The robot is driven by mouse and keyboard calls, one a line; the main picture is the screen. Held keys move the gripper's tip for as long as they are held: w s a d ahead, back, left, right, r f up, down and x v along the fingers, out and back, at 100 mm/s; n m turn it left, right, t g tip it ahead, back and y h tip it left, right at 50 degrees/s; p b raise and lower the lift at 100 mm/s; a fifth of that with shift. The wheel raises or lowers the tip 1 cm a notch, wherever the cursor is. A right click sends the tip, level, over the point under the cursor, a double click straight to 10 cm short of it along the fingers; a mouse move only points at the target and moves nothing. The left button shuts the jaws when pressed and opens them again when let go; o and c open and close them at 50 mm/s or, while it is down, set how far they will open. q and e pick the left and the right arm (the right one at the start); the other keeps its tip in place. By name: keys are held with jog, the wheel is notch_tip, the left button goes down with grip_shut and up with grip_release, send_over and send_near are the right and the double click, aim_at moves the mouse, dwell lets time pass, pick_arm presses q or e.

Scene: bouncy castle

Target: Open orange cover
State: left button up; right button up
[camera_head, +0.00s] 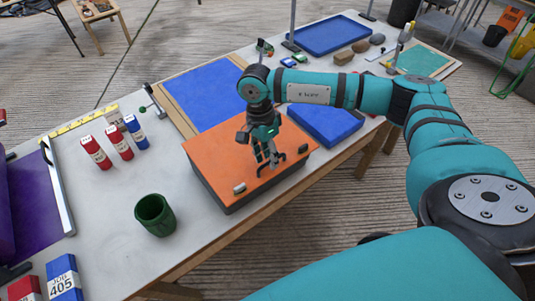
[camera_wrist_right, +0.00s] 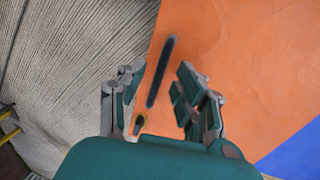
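The orange cover (camera_head: 228,157) is a flat lid closed on a dark box on the table, and it fills much of the right wrist view (camera_wrist_right: 240,75). A dark bar handle (camera_wrist_right: 161,72) lies on it near one edge. My right gripper (camera_head: 270,162) points down over the cover, with its fingers apart. In the wrist view the handle shows between the two fingers, with nothing gripped. I cannot tell the exact gap between the fingertips and the handle. The gripper partly hides the handle area in the head view. My left gripper is not in view.
A green cup (camera_head: 155,214) stands left of the box. Red and blue boxes (camera_head: 120,143) stand farther left. A blue mat (camera_head: 205,95) lies behind, and a blue tray (camera_head: 326,122) sits to the right. Bare table lies left of the box.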

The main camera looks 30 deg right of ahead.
jog(key=shift+c, duration=1.4)
grip_shut()
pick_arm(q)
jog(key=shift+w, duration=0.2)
pick_arm(e)
jog(key=shift+r, duration=0.1)
